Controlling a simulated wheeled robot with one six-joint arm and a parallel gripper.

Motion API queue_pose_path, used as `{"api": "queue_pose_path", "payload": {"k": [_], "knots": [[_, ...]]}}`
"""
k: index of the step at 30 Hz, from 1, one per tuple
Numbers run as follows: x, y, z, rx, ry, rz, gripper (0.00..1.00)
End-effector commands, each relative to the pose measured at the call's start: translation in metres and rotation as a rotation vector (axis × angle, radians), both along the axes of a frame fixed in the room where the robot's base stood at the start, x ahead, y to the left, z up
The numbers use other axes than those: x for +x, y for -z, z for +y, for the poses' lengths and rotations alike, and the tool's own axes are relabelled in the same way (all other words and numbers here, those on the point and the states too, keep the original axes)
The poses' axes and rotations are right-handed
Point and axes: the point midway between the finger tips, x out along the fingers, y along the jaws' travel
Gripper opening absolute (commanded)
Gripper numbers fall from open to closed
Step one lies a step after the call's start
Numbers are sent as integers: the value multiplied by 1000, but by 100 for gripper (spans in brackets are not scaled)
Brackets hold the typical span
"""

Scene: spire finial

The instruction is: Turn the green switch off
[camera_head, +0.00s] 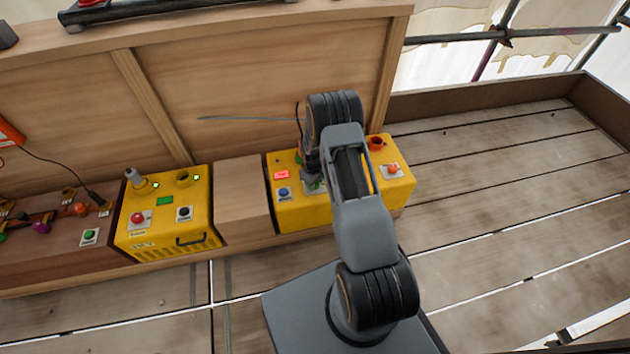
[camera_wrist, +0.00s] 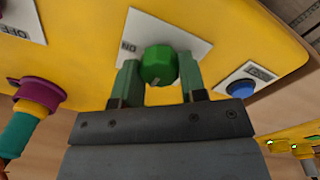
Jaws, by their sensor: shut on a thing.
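The green switch (camera_wrist: 158,66) is a faceted knob on a white plate (camera_wrist: 190,46) on a yellow box in the wrist view. My gripper (camera_wrist: 160,85) has a finger on each side of the knob and is shut on it. In the head view my gripper (camera_head: 313,178) reaches down to the top of the yellow box (camera_head: 300,213). My arm hides most of the switch there. The plate's lettering is only partly readable, so I cannot tell the knob's setting for sure.
A blue button (camera_head: 284,193) and a lit red display (camera_head: 281,175) are left of my gripper. An orange button (camera_head: 392,169) is on the right. Another yellow box (camera_head: 165,225) stands further left, past a wooden block (camera_head: 242,195). Plank floor (camera_head: 500,200) is clear on the right.

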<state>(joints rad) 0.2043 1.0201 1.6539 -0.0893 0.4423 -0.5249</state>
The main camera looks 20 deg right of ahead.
Motion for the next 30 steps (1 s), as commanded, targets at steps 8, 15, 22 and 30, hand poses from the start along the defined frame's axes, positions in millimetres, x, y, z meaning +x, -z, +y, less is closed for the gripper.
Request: {"api": "queue_pose_path", "payload": {"k": [8,15,22,30], "knots": [[-1,0,-1,1,-73,4,15],[-2,1,0,1,-88,4,15],[-2,1,0,1,-88,4,15],[-1,1,0,0,-88,2,60]]}}
